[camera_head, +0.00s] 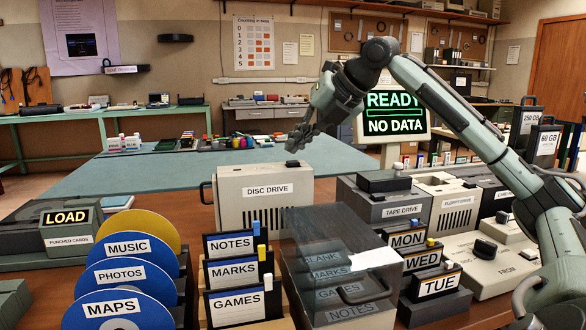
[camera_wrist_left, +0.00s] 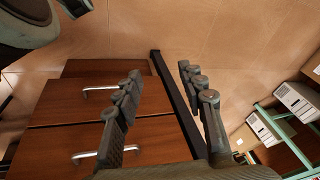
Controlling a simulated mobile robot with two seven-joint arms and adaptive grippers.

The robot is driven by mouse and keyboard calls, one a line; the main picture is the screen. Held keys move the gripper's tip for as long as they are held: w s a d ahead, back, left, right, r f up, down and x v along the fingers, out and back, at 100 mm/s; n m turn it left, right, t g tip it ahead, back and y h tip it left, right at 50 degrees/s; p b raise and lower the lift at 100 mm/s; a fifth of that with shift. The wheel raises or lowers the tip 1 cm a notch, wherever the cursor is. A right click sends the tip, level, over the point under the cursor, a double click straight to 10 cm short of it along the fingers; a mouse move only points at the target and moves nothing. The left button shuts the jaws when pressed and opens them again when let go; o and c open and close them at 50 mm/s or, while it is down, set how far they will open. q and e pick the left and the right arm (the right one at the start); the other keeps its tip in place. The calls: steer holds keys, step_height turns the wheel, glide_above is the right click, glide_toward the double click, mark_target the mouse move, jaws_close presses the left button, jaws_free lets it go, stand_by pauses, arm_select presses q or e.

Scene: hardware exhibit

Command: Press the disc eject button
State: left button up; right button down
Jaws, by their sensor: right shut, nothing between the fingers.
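The beige box labelled DISC DRIVE (camera_head: 250,213) stands on the table in the middle of the head view. A small dark button (camera_head: 292,163) sits on its top face, near the back right. I take it for the disc eject button. My right gripper (camera_head: 294,147) is shut and empty, pointing down just above this button. A small gap seems to show between them, but I cannot tell contact for certain. My left gripper (camera_wrist_left: 160,78) is open and empty in the left wrist view, over the floor beside a wooden drawer unit (camera_wrist_left: 90,115).
Coloured discs (camera_head: 112,308) and labelled cards (camera_head: 235,303) stand in front. A dark transparent case (camera_head: 335,250) stands right of them. The tape drive (camera_head: 400,212) is to the right. A screen (camera_head: 395,113) behind reads READY, NO DATA. The green-topped table (camera_head: 130,172) behind has free room.

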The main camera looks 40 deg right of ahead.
mark_target(296, 162)
arm_select(q)
steer(key=shift+s+r, duration=0.15)
steer(key=shift+r, duration=0.25)
arm_select(e)
steer(key=shift+f, duration=0.15)
arm_select(q)
steer(key=shift+f, duration=0.15)
arm_select(e)
steer(key=shift+f, duration=0.1)
stand_by(0.8)
arm_select(q)
steer(key=shift+f+b, duration=0.3)
steer(key=shift+b, duration=0.15)
arm_select(e)
steer(key=shift+f, duration=0.35)
arm_select(q)
steer(key=shift+f+b, duration=0.4)
arm_select(e)
steer(key=shift+f, duration=0.4)
arm_select(q)
steer(key=shift+r+p, duration=0.85)
arm_select(e)
steer(key=shift+r, duration=0.8)
steer(key=shift+r, duration=0.1)
step_height(296, 162, up, 5)
steer(key=p, duration=0.5)
arm_select(q)
step_height(296, 162, up, 5)
steer(key=shift+f, duration=0.1)
